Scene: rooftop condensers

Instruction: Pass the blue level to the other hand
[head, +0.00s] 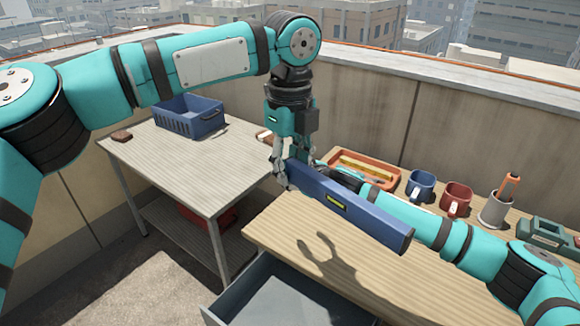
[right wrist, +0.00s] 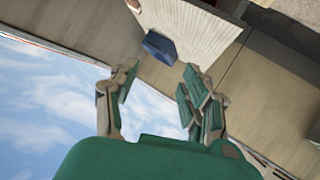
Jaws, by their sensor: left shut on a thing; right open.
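The blue level (head: 372,219) is a long bar with a yellow-green vial window. My left gripper (head: 284,178) points down, shut on the level's left end, and holds it above the near workbench. The level slants down to the right, its free end over the bench. My right arm reaches in from the right behind the level, which largely hides its gripper in the head view. In the right wrist view my right gripper (right wrist: 160,87) is open, with nothing between its fingers. I cannot make out the level in that view.
The workbench (head: 290,235) holds an orange tray (head: 372,168), a blue mug (head: 420,186), a red mug (head: 456,200) and a grey cup (head: 494,212) along its back. An open drawer (head: 285,300) juts out in front. A blue crate (head: 190,118) stands on the left table (head: 190,170).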

